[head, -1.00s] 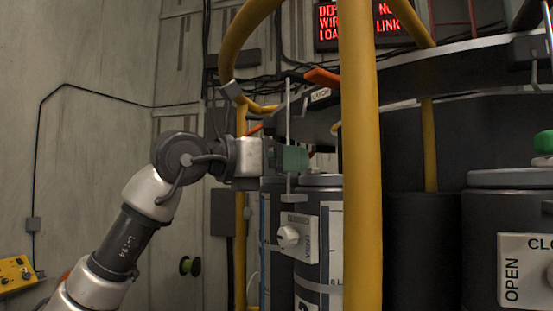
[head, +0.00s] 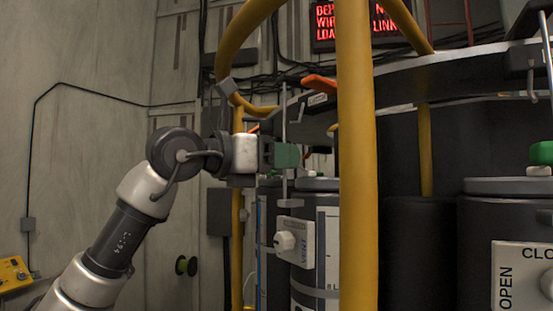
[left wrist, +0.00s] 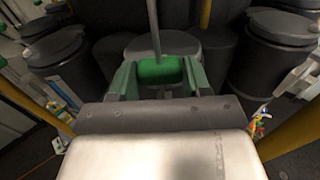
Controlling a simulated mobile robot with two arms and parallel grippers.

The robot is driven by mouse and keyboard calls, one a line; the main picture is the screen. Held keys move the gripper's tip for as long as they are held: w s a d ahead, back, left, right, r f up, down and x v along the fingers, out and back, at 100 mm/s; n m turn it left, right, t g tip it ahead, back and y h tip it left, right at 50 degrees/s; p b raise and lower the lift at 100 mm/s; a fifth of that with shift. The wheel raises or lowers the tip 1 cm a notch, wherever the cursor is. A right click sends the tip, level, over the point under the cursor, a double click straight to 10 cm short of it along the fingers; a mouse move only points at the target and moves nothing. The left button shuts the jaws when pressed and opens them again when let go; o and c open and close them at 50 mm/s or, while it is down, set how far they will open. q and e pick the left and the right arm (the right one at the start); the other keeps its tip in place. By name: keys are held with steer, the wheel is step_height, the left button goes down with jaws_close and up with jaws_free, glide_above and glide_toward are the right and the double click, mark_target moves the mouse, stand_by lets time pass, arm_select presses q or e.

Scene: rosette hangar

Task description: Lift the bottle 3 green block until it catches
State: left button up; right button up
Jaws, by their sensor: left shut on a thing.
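My left gripper (head: 286,155) is shut on the green block, beside a thin upright rod (head: 284,125) above a dark bottle (head: 317,185) with a grey lid. In the head view the fingers hide most or all of the block. The bottle carries a white vent knob plate (head: 296,241); I cannot read its number now. My right gripper is not in view.
A yellow post (head: 357,200) stands close to the right of the bottle. An orange lever (head: 320,82) lies above the gripper by a curved dark shelf (head: 430,68). Another bottle with a green knob (head: 541,153) stands at right. A red-lettered display hangs behind.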

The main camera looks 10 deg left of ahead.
arm_select(q)
step_height(320, 180, up, 8)
steer(key=p, duration=0.6)
stand_by(0.7)
steer(key=o, duration=1.1)
steer(key=b+v, duration=0.3)
steer(key=v, duration=0.6)
stand_by(0.3)
